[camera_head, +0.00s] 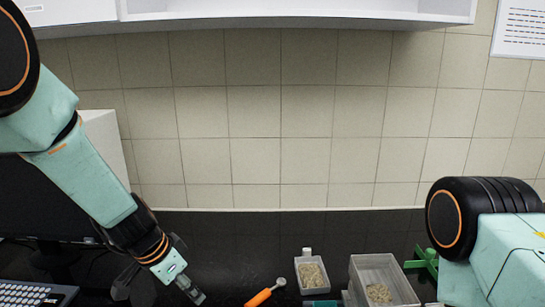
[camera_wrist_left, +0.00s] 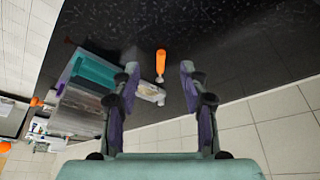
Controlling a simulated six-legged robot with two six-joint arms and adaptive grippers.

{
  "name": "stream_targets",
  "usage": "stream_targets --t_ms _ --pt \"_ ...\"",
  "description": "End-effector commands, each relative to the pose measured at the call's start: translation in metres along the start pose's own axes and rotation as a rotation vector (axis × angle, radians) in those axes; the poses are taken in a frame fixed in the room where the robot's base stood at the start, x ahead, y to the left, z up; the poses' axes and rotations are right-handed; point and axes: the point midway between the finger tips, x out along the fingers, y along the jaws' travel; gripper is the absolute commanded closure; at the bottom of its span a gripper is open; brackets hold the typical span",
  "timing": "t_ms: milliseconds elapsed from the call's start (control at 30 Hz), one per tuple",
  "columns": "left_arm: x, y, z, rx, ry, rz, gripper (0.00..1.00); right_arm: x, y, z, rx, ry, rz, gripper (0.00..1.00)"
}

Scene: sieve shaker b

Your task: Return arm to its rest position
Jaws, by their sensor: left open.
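My left arm (camera_head: 85,170) reaches down from the upper left in the head view, over the black worktop. My left gripper (camera_head: 158,287) is low in that view with its fingers apart. In the left wrist view the two fingers (camera_wrist_left: 160,75) stand wide apart with nothing held between them. An orange-handled tool (camera_head: 259,297) lies on the worktop right of the gripper; it also shows beyond the fingertips in the wrist view (camera_wrist_left: 161,61). My right arm (camera_head: 500,240) shows at the right edge; its gripper is out of view.
A small tray of grainy material (camera_head: 312,274) and a larger clear box (camera_head: 382,276) stand right of the tool. A dark monitor (camera_head: 40,200) and keyboard (camera_head: 35,294) are at left. A white cabinet (camera_head: 290,12) hangs above.

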Motion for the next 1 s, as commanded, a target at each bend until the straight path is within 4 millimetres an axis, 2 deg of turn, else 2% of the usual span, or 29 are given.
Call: stream_targets --t_ms 267,367,467,600,700,800,1000 --pt "0.043 0.016 0.077 -0.15 -0.155 -0.05 0.56 0.0 0.0 0.0 0.0 0.0 0.0 0.6" --pt "0.059 0.026 0.115 -0.215 -0.216 -0.08 0.56 0.0 0.0 0.0 -0.001 0.0 0.0 0.6" --pt "0.075 0.045 0.167 -0.298 -0.289 -0.119 0.56 0.0 0.0 0.0 0.0 0.0 0.0 0.6" --pt "0.089 0.084 0.24 -0.419 -0.356 -0.168 0.56 0.0 0.0 0.0 0.0 0.0 0.0 0.6" --pt "0.091 0.113 0.28 -0.505 -0.373 -0.184 0.56 0.0 0.0 0.0 0.0 0.0 0.0 0.6" --pt "0.089 0.142 0.31 -0.587 -0.375 -0.182 0.56 0.0 0.0 0.0 0.0 0.0 0.0 0.6" --pt "0.077 0.199 0.349 -0.759 -0.363 -0.139 0.56 0.0 0.0 0.0 -0.001 -0.001 0.0 0.6"
